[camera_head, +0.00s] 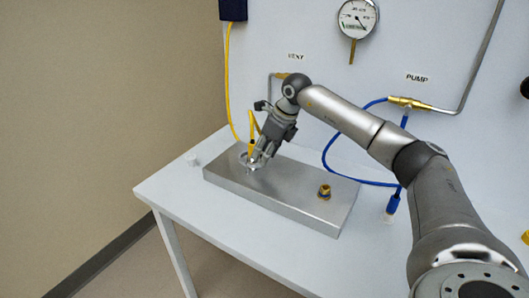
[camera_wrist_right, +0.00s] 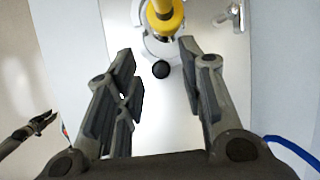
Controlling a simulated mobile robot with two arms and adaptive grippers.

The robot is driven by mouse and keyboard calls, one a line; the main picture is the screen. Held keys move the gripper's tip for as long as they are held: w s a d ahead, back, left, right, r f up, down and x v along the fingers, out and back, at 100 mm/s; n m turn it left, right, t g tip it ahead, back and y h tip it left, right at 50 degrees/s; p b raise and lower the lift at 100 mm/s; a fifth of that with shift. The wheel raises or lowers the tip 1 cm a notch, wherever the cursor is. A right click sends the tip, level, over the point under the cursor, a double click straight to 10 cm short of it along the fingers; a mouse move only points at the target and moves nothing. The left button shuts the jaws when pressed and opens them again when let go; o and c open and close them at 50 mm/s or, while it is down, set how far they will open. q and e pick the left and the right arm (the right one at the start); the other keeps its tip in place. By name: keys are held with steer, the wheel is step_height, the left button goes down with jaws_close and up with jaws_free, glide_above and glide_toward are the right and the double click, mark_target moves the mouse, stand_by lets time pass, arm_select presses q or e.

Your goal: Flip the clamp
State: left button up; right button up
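The clamp (camera_head: 244,159) is a silver ring piece at the left end of the metal block, around the foot of the yellow hose fitting (camera_head: 251,148). In the right wrist view the clamp (camera_wrist_right: 143,43) shows a black ball knob (camera_wrist_right: 161,69). My right gripper (camera_head: 258,162) is over it, pointing down. In its wrist view the two fingers (camera_wrist_right: 158,55) stand wide apart, with the knob between them and nothing gripped. A dark jawed shape at the left of that view looks like my left gripper (camera_wrist_right: 44,121); its opening is too small to judge.
The metal block (camera_head: 285,205) lies on a white table (camera_head: 180,195), with a bare brass fitting (camera_head: 324,191) at its right. A blue hose (camera_head: 337,174) hangs behind. A pressure gauge (camera_head: 357,17) is on the wall.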

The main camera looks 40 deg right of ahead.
arm_select(q)
steer(key=shift+w, duration=0.15)
arm_select(e)
steer(key=v, duration=1.1)
steer(key=shift+r, duration=0.3)
steer(key=shift+s, duration=0.1)
